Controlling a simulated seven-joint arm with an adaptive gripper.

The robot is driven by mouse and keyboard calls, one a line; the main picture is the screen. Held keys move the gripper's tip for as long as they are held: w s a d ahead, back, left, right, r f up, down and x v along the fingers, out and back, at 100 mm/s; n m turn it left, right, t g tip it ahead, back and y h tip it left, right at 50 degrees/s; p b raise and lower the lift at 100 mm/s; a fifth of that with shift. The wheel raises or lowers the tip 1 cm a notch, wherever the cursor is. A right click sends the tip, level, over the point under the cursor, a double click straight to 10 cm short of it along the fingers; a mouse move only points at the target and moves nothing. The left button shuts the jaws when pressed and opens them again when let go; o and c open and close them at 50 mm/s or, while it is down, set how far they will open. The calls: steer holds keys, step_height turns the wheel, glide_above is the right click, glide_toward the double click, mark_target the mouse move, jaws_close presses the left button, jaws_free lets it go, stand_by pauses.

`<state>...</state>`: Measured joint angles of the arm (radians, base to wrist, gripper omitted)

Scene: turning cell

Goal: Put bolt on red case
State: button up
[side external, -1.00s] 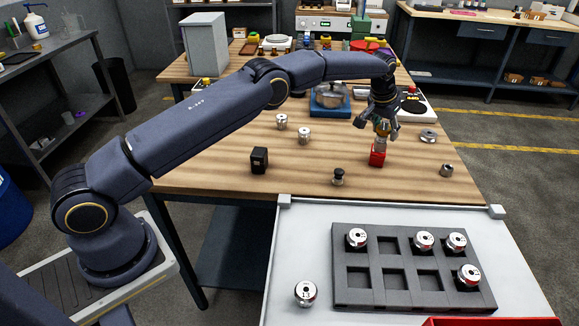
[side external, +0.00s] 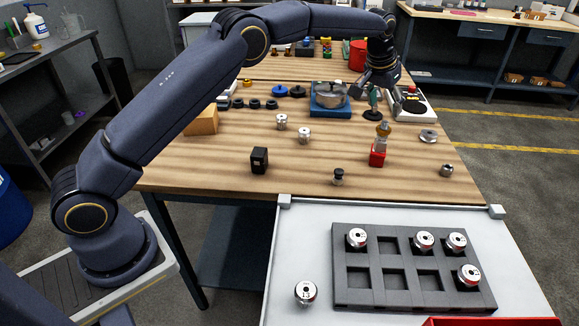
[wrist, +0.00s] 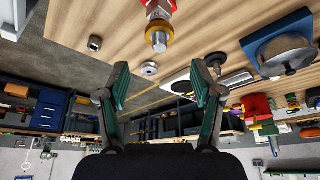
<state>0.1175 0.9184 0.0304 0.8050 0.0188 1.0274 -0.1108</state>
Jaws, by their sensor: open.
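The small red case (side external: 377,157) stands on the wooden table, right of centre. A silver piece (side external: 380,143) with a brass-coloured top (side external: 383,129) stands upright on it, which looks like the bolt. In the wrist view the red case (wrist: 157,5) is partly cut off at the top edge, with the silver and brass end (wrist: 158,38) pointing toward me. My gripper (side external: 380,103) is above and behind this stack, apart from it. In the wrist view its fingers (wrist: 160,88) are spread wide with nothing between them.
A blue block with a metal chuck (side external: 330,96) stands left of my gripper. A black block (side external: 259,160), a dark knob (side external: 338,177) and metal rings (side external: 428,135) lie around the stack. A grey tray (side external: 345,297) with silver parts is in front.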

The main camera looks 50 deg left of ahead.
steer(key=s+a+r, duration=0.2)
steer(key=s+r, duration=0.6)
steer(key=s, duration=0.3)
steer(key=s+a+r, duration=0.2)
steer(key=s+r, duration=0.5)
steer(key=s, duration=0.3)
steer(key=s+a+f, duration=0.1)
steer(key=s+f, duration=0.2)
steer(key=s, duration=0.9)
steer(key=s+a+f+t, duration=0.1)
steer(key=s+f, duration=0.2)
steer(key=s, duration=0.9)
steer(key=shift+f, duration=0.4)
